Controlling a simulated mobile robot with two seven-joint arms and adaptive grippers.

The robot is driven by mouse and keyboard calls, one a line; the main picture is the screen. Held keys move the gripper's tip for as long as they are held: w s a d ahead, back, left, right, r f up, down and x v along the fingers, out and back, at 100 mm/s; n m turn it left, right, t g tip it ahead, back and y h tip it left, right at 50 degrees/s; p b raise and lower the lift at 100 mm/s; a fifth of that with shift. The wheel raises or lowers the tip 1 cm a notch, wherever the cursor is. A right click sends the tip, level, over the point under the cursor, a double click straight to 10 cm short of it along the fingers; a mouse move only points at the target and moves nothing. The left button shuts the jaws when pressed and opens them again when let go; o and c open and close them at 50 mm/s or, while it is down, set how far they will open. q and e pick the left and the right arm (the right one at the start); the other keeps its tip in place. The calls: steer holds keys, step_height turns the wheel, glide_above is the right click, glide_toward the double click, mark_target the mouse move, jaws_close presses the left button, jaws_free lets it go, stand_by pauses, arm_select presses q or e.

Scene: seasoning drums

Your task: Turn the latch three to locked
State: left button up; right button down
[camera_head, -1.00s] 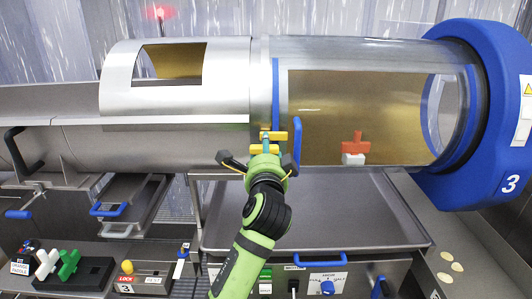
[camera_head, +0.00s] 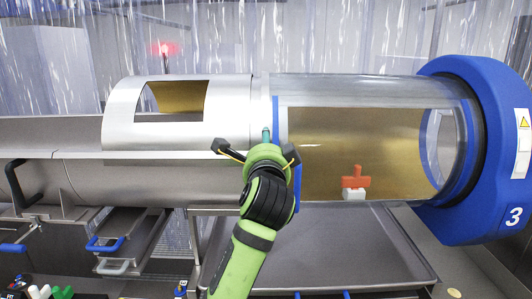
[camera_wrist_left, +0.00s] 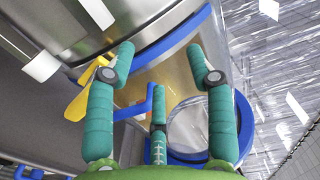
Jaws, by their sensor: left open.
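My left gripper (camera_head: 257,150) is in front of the middle of the drum, at the blue-edged seam between the steel section and the clear section. In the left wrist view its three teal fingers (camera_wrist_left: 157,85) are spread open with nothing between them. A yellow latch handle (camera_wrist_left: 82,92) shows there beside and beyond the left finger. A blue handle (camera_wrist_left: 150,106) stands behind the short middle finger. In the head view my gripper hides the yellow handle. No number on the handle is readable. My right gripper is in neither view.
The steel drum section (camera_head: 180,115) has a square opening. The clear section (camera_head: 370,90) runs right to a blue ring housing (camera_head: 490,150) marked 3. A red handle on a white block (camera_head: 354,184) sits before it. A grey tray (camera_head: 330,240) lies below.

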arm_select(q)
steer(key=shift+s+d+r+m, duration=0.15)
steer(key=shift+s+r+m, duration=0.05)
steer(key=shift+r+m, duration=0.1)
steer(key=s+d+f+m+t+h+p, duration=0.1)
steer(key=s+d+m, duration=0.35)
steer(key=m, duration=0.35)
steer(key=s+a+f+m+g+y, duration=0.1)
steer(key=a+f+m, duration=0.55)
steer(key=f, duration=0.35)
steer(key=w+p, duration=0.2)
steer(key=w, duration=0.1)
steer(key=w+d+p, duration=0.1)
steer(key=w+p, duration=0.1)
steer(key=shift+w, duration=0.75)
jaws_close()
